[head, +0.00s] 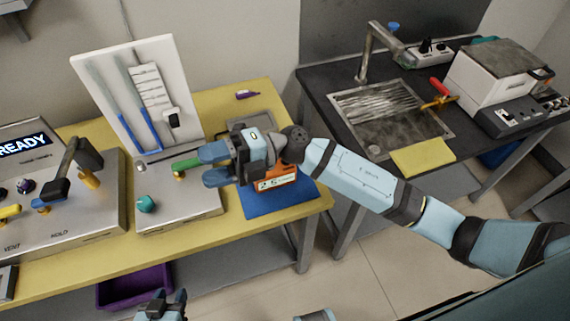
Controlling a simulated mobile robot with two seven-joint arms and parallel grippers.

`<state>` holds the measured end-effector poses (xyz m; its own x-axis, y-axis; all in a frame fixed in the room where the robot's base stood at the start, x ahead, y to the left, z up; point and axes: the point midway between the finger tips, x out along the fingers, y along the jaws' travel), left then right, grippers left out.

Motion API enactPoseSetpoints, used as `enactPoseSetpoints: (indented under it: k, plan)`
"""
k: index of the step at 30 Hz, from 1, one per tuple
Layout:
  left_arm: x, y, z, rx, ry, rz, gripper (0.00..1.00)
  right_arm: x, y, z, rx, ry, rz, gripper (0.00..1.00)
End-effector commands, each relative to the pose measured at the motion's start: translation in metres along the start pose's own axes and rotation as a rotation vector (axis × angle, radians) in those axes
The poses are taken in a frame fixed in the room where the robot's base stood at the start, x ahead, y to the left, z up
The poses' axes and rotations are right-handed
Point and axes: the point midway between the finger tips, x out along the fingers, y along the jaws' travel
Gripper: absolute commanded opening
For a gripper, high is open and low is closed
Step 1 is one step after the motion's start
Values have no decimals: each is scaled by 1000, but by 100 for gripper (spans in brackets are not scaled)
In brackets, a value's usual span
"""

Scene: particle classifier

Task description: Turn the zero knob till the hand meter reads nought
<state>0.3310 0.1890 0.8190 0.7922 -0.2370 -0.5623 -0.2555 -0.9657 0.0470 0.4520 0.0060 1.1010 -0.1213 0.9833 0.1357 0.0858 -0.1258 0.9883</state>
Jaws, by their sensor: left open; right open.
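The orange hand meter (284,183) stands on a blue mat (279,207) at the right of the yellow bench. Its pale display seems to begin with "2.5"; the rest is too small to read. My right gripper (203,164) and wrist cover its upper left part. The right gripper is open, its fingers pointing left over the grey panel, apart from the meter's front. I see no zero knob on the meter's visible side. A teal knob (146,204) sits on the grey panel. My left gripper (167,298) is open and empty at the bottom edge, below the bench front.
A green lever (187,164) with a brass base is close to the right fingertips. A white upright board (133,93) stands behind the panel. The "READY" console (75,222) is at left. A purple bin (134,286) sits below. A dark sink counter (330,82) stands at right.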

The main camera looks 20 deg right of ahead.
Motion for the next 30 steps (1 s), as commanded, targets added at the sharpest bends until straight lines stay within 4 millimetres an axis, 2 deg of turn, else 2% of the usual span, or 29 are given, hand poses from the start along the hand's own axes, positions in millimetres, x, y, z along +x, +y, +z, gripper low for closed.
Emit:
enactPoseSetpoints:
  k: [1,4,7,11,12,15,18,22,26,30]
  plan:
    - [8,0,12,-3,-2,1,43,-2,-15,3,-78,85,-135,55]
    - [16,0,24,-7,-5,3,43,-18,-39,11,-197,231,-438,55]
    - [23,0,34,-11,-10,4,43,-52,-58,31,-285,323,-768,55]
    - [30,-2,45,-12,-16,5,43,-109,-61,64,-341,355,-1170,55]
    - [32,-2,46,-11,-15,6,43,-126,-58,73,-347,348,-1276,55]
    - [34,-4,48,-10,-11,6,43,-160,-45,91,-348,318,-1487,55]
    - [36,-4,48,-10,-8,7,43,-182,-33,102,-342,289,-1619,55]
    - [37,-4,49,-12,-8,8,43,-194,-29,107,-334,269,-1687,55]
    - [36,-3,48,-14,-9,8,43,-197,-42,107,-330,270,-1692,55]
    - [36,-2,48,-16,-9,9,43,-200,-69,109,-330,270,-1689,55]
